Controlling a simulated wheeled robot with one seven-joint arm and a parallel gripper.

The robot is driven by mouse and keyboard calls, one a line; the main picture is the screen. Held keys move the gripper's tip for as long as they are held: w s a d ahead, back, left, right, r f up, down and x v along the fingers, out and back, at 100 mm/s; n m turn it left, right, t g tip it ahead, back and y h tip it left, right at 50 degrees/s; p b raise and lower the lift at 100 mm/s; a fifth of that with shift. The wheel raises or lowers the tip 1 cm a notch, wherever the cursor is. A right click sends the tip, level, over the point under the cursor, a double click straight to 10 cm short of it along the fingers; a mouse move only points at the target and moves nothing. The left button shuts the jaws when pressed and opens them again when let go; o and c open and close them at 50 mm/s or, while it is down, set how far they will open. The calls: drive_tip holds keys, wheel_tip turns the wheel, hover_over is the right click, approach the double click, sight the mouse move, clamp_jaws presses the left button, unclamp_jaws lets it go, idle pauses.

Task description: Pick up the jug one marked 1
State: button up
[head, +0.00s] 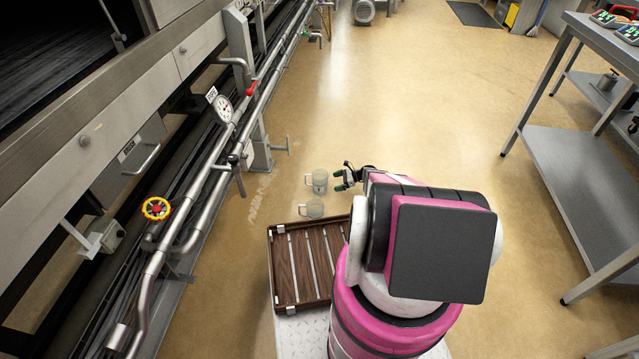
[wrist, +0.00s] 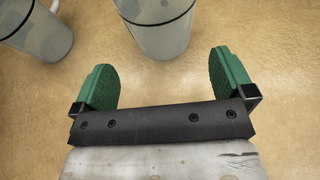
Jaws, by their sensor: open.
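Two clear grey jugs stand upright on the floor. The farther jug (head: 320,182) is just left of my gripper (head: 346,177) in the head view, and its handle points left. The nearer jug (head: 313,209) stands below it, close to the tray. In the wrist view one jug (wrist: 160,30) is straight ahead of my open, empty gripper (wrist: 163,78), beyond the green fingertips and apart from them. The other jug (wrist: 40,35) is at the upper left, outside the fingers. I cannot read a number on either jug, so I cannot tell which is marked 1.
A slatted wooden tray (head: 272,262) lies beside my body, just below the nearer jug. A steel table (head: 575,170) stands at the right. The floor beyond the jugs is open.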

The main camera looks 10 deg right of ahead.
sight(323, 185)
drive_tip(key=x, duration=0.8)
drive_tip(key=shift+w+a+f, duration=0.1)
drive_tip(key=shift+w+a, duration=0.05)
drive_tip(key=c, duration=0.7)
